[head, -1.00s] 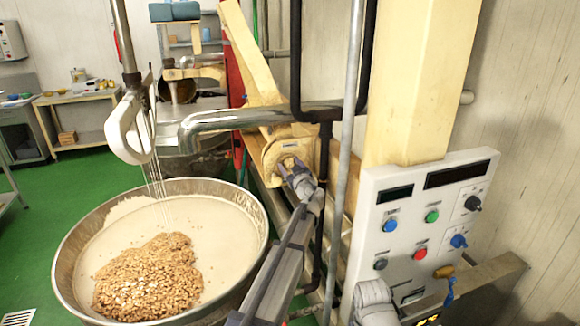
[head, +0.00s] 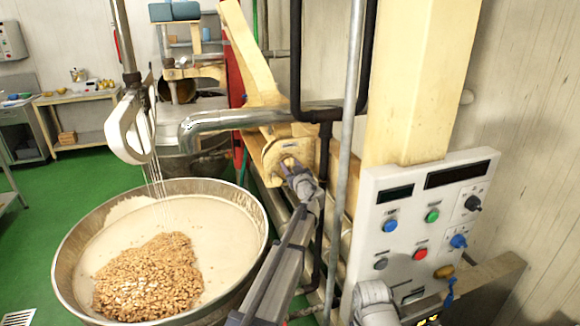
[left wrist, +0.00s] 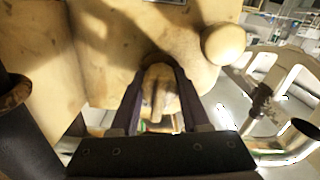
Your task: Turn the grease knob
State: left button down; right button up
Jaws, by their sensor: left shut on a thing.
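The grease knob (left wrist: 158,88) is a small tan knob on a cream, worn housing (head: 272,152) beside the kettle. My left gripper (head: 288,166) reaches up to the housing's front face. In the left wrist view its two dark fingers (left wrist: 156,98) stand on either side of the knob and are shut on it. The knob's tip shows between the fingers; in the head view the gripper largely covers it.
A wide steel kettle (head: 262,235) with cream mass and nuts stands left of my arm. A steel pipe (head: 230,119) and a vertical grey pipe (head: 350,130) run close by. A white control panel (head: 408,215) with several buttons is at right.

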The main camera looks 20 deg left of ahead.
pick_arm(q)
jog(key=m, duration=2.7)
jog(key=shift+m, duration=0.3)
jog(key=m, duration=0.3)
jog(key=shift+s, duration=0.1)
jog(key=shift+m, duration=2.1)
jog(key=shift+f+m, duration=0.1)
jog(key=shift+m, duration=0.2)
